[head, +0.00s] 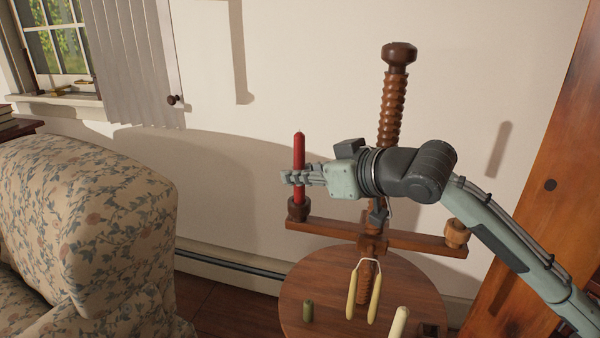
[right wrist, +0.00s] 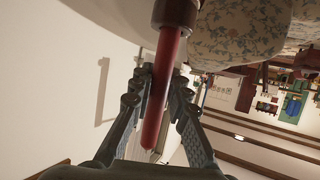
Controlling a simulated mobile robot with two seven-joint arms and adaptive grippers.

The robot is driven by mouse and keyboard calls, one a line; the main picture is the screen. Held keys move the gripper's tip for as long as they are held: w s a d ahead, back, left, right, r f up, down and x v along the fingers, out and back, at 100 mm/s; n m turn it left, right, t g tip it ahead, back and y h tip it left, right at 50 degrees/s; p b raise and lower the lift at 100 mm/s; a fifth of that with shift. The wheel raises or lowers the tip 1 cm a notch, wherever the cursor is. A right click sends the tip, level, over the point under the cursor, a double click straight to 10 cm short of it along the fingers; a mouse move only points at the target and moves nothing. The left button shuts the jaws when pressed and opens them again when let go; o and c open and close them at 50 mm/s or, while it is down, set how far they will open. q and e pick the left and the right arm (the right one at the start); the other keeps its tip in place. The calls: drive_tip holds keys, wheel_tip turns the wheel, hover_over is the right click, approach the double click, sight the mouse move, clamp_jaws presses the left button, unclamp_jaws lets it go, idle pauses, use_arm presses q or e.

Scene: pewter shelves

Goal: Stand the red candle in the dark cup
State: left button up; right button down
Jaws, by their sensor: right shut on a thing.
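The red candle (head: 299,150) is upright at the left end of the stand's wooden crossbar (head: 330,228). My right gripper (head: 291,178) is shut around its middle, coming in from the right. The candle's lower end meets the mouth of the dark cup (head: 298,210), and the rim hides how deep it sits. In the right wrist view the candle (right wrist: 160,95) runs between the fingers of my right gripper (right wrist: 160,82) into the dark cup (right wrist: 176,13) at the top edge. My left gripper is not in view.
A lighter wooden cup (head: 456,232) sits on the bar's right end. The threaded post (head: 391,110) rises behind my right wrist. The round table (head: 298,286) below holds a green candle stub (head: 308,312), a yellow pair (head: 351,297) and a cream candle (head: 400,322). A floral sofa (head: 90,220) stands left.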

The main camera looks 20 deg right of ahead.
drive_tip(key=c, duration=1.4)
unclamp_jaws()
drive_tip(key=shift+s, duration=0.1)
drive_tip(key=v, duration=0.7)
